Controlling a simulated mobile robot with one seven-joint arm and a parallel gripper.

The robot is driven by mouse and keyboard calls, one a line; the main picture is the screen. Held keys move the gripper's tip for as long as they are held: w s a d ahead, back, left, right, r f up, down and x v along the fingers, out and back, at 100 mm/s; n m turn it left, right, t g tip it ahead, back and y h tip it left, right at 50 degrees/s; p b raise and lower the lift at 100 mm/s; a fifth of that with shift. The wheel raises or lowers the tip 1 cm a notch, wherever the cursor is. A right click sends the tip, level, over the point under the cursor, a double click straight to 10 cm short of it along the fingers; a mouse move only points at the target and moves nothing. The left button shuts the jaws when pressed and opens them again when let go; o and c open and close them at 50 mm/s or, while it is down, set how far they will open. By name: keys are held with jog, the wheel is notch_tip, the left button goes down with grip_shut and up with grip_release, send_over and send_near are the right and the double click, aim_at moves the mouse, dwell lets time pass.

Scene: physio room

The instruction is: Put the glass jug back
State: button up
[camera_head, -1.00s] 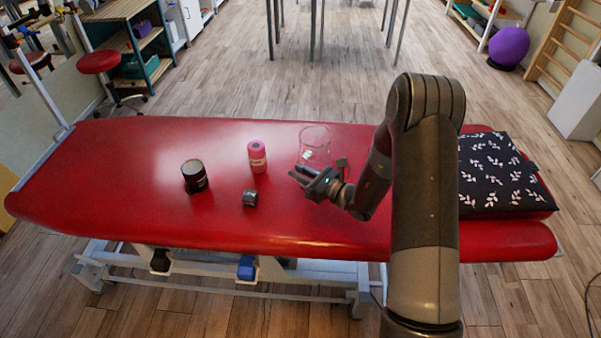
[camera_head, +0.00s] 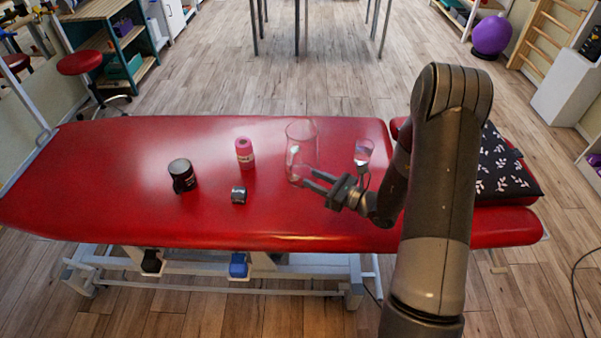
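The clear glass jug (camera_head: 301,138) stands upright on the red treatment couch (camera_head: 120,150), near its middle. My gripper (camera_head: 307,177) reaches in from the right with its two fingers apart. The fingertips overlap the jug's lower right side in the picture. I cannot tell whether they touch it, and nothing is clearly held between them.
A pink bottle (camera_head: 245,153), a black mug (camera_head: 182,175) and a small dark tin (camera_head: 239,194) stand left of the jug. A small glass (camera_head: 364,150) stands right of it, close to my arm. A dark leaf-patterned cushion (camera_head: 505,170) lies at the right end.

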jog(key=s+a+r+n+g+h, duration=0.1)
jog(key=s+r+n+g+h, duration=0.4)
jog(key=s+r+n+g, duration=0.8)
jog(key=s+d+r+n+t+h, duration=0.9)
jog(key=s+d+r+n+h, duration=0.1)
jog(key=s+d+r+n, duration=0.2)
jog(key=shift+s+d+r+h, duration=0.2)
jog(key=shift+s+d+h, duration=0.2)
jog(key=shift+s, duration=0.35)
